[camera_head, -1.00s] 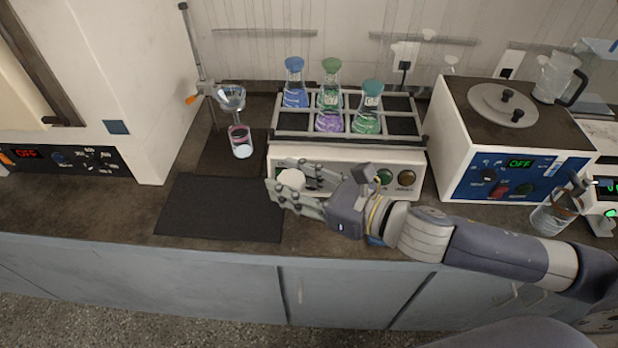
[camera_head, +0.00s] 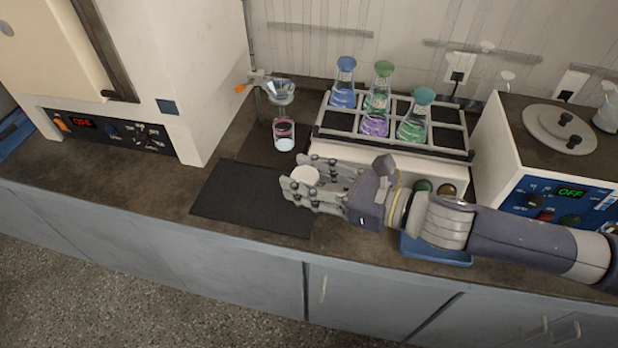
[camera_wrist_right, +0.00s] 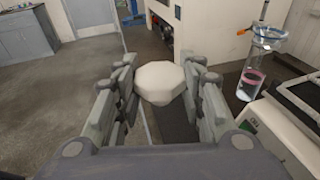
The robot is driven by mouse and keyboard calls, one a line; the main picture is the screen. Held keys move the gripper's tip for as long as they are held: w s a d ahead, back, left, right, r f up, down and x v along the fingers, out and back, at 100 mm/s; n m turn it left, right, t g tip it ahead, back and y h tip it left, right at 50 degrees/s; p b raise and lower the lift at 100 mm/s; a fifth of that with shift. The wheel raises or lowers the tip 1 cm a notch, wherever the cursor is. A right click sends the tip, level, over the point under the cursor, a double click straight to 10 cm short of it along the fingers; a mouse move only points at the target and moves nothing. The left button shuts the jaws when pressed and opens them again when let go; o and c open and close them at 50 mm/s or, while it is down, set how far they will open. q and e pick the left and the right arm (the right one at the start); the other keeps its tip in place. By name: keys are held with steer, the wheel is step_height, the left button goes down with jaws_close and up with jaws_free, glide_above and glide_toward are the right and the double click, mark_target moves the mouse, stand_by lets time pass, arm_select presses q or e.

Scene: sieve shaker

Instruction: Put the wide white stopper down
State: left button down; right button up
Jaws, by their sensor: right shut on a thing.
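The wide white stopper (camera_head: 305,175) is between the fingertips of my right gripper (camera_head: 300,186), which is shut on it. In the right wrist view the stopper (camera_wrist_right: 160,82) shows as a pale, many-sided disc between the two fingers. In the head view the gripper is in front of the shaker, over or near the right edge of the black mat (camera_head: 250,200). I cannot tell its exact height above the bench. My left gripper is not in view.
The shaker rack (camera_head: 335,133) holds stoppered flasks, blue (camera_head: 344,85) and green (camera_head: 413,117) among them. A glass funnel (camera_head: 280,92) hangs over a beaker (camera_head: 284,134) behind the mat. A blue tray (camera_head: 436,252) lies under my right arm. Most of the mat is clear.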

mark_target(310, 172)
steer(key=shift+w+a+r+m+t+h, duration=0.15)
steer(key=shift+a+r+m+t+h, duration=0.05)
steer(key=shift+r+m+t+h, duration=0.8)
steer(key=shift+w+a+r+m+t+h, duration=0.15)
steer(key=shift+a+r+m+t+h, duration=0.1)
steer(key=shift+r+m+t+h, duration=0.65)
steer(key=shift+w+a+r+m+t+h, duration=0.2)
steer(key=shift+r+m+t+h, duration=0.55)
steer(key=shift+m+t+h, duration=0.4)
steer(key=m+h, duration=0.1)
steer(key=r+m+t+h, duration=0.1)
steer(key=h, duration=0.1)
steer(key=r+m+h, duration=0.1)
steer(key=shift+w+a+r+m+h, duration=0.2)
steer(key=shift+a+r+m+h, duration=0.05)
steer(key=shift+h, duration=0.1)
steer(key=shift+w+r+m+t+h, duration=0.15)
steer(key=shift+r+m+h, duration=0.45)
steer(key=shift+h, duration=0.3)
steer(key=shift+w+r+m+t+h, duration=0.1)
steer(key=shift+r+m+h, duration=0.25)
steer(key=shift+m+h, duration=0.45)
steer(key=shift+f, duration=0.1)
